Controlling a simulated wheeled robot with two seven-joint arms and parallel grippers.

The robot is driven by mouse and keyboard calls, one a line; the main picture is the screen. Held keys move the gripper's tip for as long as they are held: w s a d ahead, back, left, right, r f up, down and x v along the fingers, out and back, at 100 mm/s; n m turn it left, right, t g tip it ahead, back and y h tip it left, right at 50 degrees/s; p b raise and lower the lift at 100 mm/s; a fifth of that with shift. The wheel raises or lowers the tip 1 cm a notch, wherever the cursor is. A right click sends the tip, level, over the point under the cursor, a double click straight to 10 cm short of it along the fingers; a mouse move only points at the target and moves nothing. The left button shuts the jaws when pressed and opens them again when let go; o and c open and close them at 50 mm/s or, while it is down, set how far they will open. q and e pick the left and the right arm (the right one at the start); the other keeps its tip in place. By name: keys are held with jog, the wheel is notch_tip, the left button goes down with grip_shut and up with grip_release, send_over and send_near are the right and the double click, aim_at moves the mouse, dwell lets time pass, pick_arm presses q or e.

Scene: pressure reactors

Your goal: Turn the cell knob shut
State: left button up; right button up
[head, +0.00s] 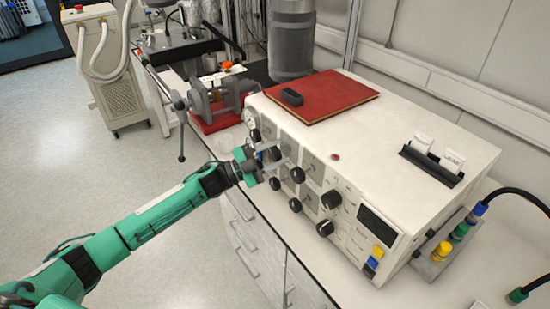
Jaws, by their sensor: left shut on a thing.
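A white reactor control box (400,140) stands on the bench, with several black knobs on its front panel. My left arm comes in from the lower left. My left gripper (264,160) is at the left part of this panel and is shut on a knob there. The gripper's fingers cover most of that knob, so its pointer and angle are hidden. Labels are too small to read, so I cannot tell which knob is the cell knob. A larger black knob (331,199) and another knob (324,228) sit further right, clear of the gripper. My right gripper is not in view.
A red book (322,96) with a small black object (292,97) lies on the box. A grey vise (215,103) stands left of it, its handle sticking out. A grey cylinder (291,45) stands behind. Drawers (245,240) are below the bench; open floor lies left.

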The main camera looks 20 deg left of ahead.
pick_arm(q)
jog(key=m+g, duration=0.1)
jog(key=m, duration=0.3)
jog(key=shift+m+g+y, duration=0.5)
jog(key=shift+m+g, duration=0.3)
jog(key=shift+m, duration=1)
jog(key=shift+f, duration=0.1)
jog(key=o, duration=1)
jog(key=shift+c, duration=0.2)
